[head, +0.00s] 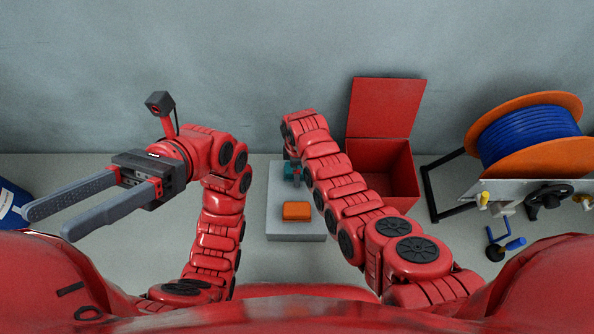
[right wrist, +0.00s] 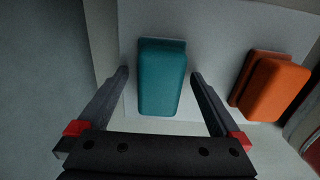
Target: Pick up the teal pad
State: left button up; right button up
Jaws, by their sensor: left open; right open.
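The teal pad (right wrist: 162,78) lies on a pale grey block (right wrist: 213,45). In the right wrist view it stands between the two open fingers of my right gripper (right wrist: 159,76), with a gap showing on each side. In the head view the teal pad (head: 291,174) is partly hidden behind my right arm, and the right gripper is mostly hidden there too. My left gripper (head: 48,223) is open and empty, held out to the left, away from the block.
An orange pad (head: 297,211) lies on the same block, right of the teal pad in the right wrist view (right wrist: 275,88). A red open-lidded box (head: 385,165) stands right of the block. A blue cable reel (head: 530,135) on a stand is at far right. A grey wall is behind.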

jog(key=c, duration=1.4)
